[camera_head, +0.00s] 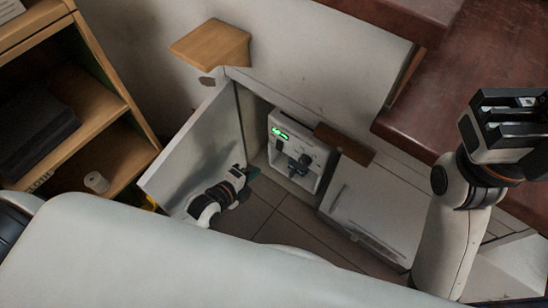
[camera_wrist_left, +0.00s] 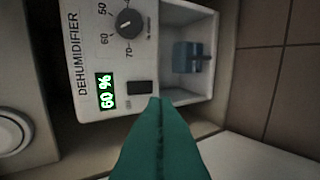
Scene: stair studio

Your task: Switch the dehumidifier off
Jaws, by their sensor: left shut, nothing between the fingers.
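The dehumidifier (camera_head: 311,146) is a white box inside an open low cupboard in the head view. Its display (camera_wrist_left: 106,92) is lit green and reads 60 % in the left wrist view. Beside the display is a dark switch (camera_wrist_left: 140,87); which way it is set I cannot tell. A black dial (camera_wrist_left: 128,23) sits above the switch in that picture. My left gripper (camera_head: 250,173) is shut and empty in front of the unit. Its teal fingertips (camera_wrist_left: 156,102) appear just below the switch; contact cannot be told. My right gripper (camera_head: 510,110) is raised at the right, away from the unit.
The open cupboard door (camera_head: 195,145) stands left of my left gripper. A closed white cabinet front (camera_head: 372,212) is on the right. Wooden shelves (camera_head: 120,160) stand at the left, and reddish-brown steps (camera_head: 445,95) rise at upper right. A blue part (camera_wrist_left: 188,56) sits in the unit's recess.

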